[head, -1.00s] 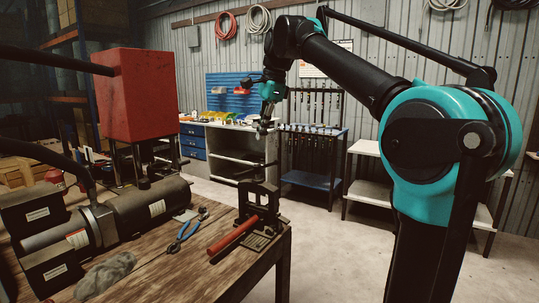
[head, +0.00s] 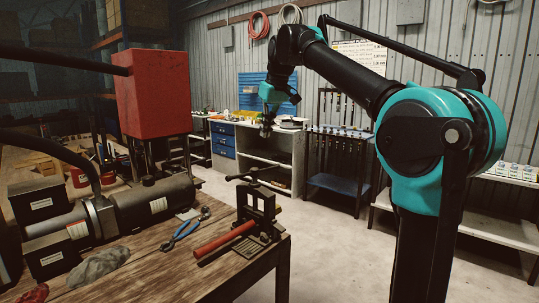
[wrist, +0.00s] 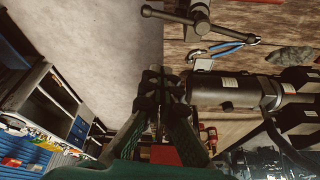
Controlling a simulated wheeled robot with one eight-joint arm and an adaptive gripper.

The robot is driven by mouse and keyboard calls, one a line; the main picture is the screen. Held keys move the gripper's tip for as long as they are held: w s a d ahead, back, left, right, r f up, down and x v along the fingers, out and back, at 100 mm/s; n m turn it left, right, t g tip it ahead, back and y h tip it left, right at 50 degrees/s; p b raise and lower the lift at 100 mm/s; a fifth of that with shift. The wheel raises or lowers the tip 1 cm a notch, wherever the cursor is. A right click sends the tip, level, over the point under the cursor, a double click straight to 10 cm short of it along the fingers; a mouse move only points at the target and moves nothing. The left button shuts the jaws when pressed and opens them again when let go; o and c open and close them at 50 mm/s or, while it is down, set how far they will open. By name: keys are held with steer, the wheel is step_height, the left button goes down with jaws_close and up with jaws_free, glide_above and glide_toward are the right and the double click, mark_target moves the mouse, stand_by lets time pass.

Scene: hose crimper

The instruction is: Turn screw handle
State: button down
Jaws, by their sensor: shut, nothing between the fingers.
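The screw handle (head: 252,175) is a dark crossbar on top of a small black clamp press (head: 258,208) at the table's right corner. In the wrist view the handle (wrist: 185,20) is at the top edge, with a round knob on its left end and a thick hub. My gripper (head: 266,131) hangs above the handle in the head view, apart from it. In the wrist view its dark fingers (wrist: 152,78) are together and empty, below the handle in the picture. The press body under the handle is mostly outside the wrist view.
On the wooden table (head: 160,262) lie blue-handled pliers (head: 186,228), a grey rag (head: 98,264) and a red bar (head: 224,240) by the press. A dark cylindrical machine (head: 150,205) and a red box (head: 153,92) stand at left. Open floor (head: 335,250) lies right of the table.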

mark_target(255, 180)
step_height(255, 180, down, 10)
steer(key=shift+s+d, duration=0.15)
steer(key=shift+s, duration=0.05)
stand_by(0.5)
steer(key=shift+s+d+m+h, duration=0.25)
steer(key=shift+d+m+h, duration=0.05)
steer(key=shift+m, duration=0.4)
stand_by(0.3)
steer(key=s+m+h, duration=0.1)
steer(key=m, duration=0.2)
steer(key=s+d+m+h, duration=0.1)
steer(key=s+m, duration=0.1)
steer(key=m, duration=0.1)
steer(key=s+m+h, duration=0.1)
steer(key=s+m, duration=0.1)
steer(key=m, duration=0.2)
steer(key=shift+s+d+t, duration=0.2)
steer(key=shift+d+t, duration=0.05)
steer(key=shift+t, duration=0.15)
steer(key=shift+s, duration=0.1)
stand_by(0.4)
